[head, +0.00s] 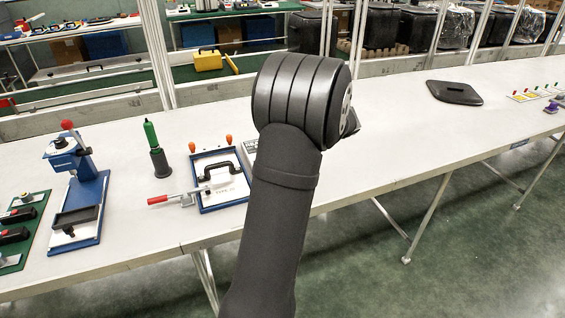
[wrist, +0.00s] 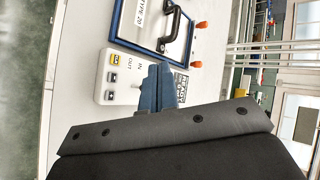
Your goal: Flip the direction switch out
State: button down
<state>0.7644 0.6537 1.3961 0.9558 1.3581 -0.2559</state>
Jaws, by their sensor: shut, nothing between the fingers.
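A pale control box (wrist: 122,72) shows in the wrist view, with yellow and dark buttons and the words OUT and IN on its face. In the head view only a corner of the control box (head: 249,149) shows behind my arm. My gripper (wrist: 160,72) is shut and empty, its blue-grey fingertips over the box beside the IN label. Whether they touch anything cannot be told. In the head view my arm hides the fingers.
A blue-framed board (head: 203,208) with a black handle and orange knobs lies next to the box. The table right of my arm is mostly clear.

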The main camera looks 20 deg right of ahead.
jog(key=w+d+f+t+y, duration=0.1)
jog(key=w+d+f, duration=0.1)
jog(key=d+f, duration=0.1)
jog(key=w+d+f+m+t, duration=0.1)
jog(key=w+d+f, duration=0.1)
jog(key=d+f, duration=0.2)
jog(key=w+d+f+t+y, duration=0.1)
jog(key=d+f+t, duration=0.1)
jog(key=d+f, duration=0.2)
jog(key=shift+w+d+f+m+y, duration=0.1)
jog(key=shift+w+d+m+y, duration=0.1)
jog(key=shift+d, duration=0.3)
jog(key=shift+w+d+f+m+y, duration=0.1)
jog(key=shift+w+d+m, duration=0.1)
jog(key=shift+d, duration=0.25)
jog(key=x, duration=0.9)
jog(key=shift+w+a, duration=0.2)
jog(key=shift+a, duration=0.35)
jog(key=shift+s+a+r, duration=0.15)
jog(key=shift+s+a, duration=0.1)
jog(key=shift+s, duration=0.25)
jog(key=shift+s+a+r, duration=0.2)
jog(key=shift+s+a, duration=0.05)
jog(key=shift+s, duration=0.3)
jog(key=shift+s+a+r, duration=0.15)
jog(key=shift+s+a, duration=0.1)
jog(key=shift+s, duration=0.25)
